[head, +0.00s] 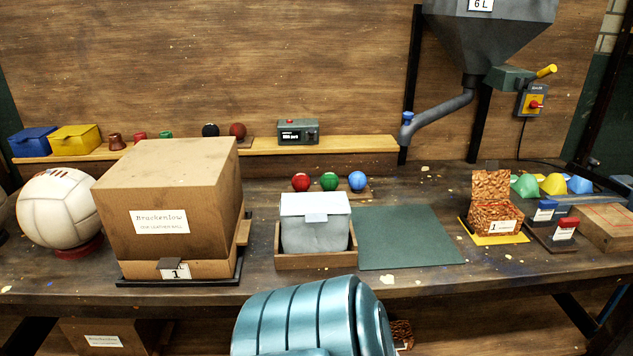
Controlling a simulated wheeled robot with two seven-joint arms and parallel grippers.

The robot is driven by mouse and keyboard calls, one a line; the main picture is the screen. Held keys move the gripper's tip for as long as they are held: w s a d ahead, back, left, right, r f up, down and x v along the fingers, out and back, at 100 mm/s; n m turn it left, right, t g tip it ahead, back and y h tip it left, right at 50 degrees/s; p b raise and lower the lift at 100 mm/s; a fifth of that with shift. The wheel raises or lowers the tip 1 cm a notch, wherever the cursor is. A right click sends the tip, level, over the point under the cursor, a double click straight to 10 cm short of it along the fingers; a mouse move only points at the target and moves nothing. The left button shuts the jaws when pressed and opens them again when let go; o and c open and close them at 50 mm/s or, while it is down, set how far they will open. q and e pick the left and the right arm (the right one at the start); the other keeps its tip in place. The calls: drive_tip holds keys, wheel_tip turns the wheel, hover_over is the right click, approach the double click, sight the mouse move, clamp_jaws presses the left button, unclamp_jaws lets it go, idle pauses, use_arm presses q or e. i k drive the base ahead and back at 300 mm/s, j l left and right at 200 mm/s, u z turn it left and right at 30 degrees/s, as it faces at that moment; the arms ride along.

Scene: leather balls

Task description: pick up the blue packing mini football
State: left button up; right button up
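A small blue ball (357,180), which looks like the blue mini football, rests at the right end of a row of three on a low wooden rack (345,194) on the bench. A green ball (329,181) sits to its left, and a red ball (301,181) is at the left end. The row stands behind a grey-white lidded box (315,230) in a wooden tray (317,261). The blue ball's upper part shows clearly, and nothing touches it from above. Neither of my grippers is in view.
A large cardboard box (170,195) and a white ball (60,207) stand left on the bench. A green mat (408,237) lies clear right of the tray. A small patterned box (495,218) stands further right. A hopper pipe (440,114) hangs behind, right of the blue ball.

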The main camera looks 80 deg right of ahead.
sight(357, 181)
drive_tip(key=z, duration=2.85)
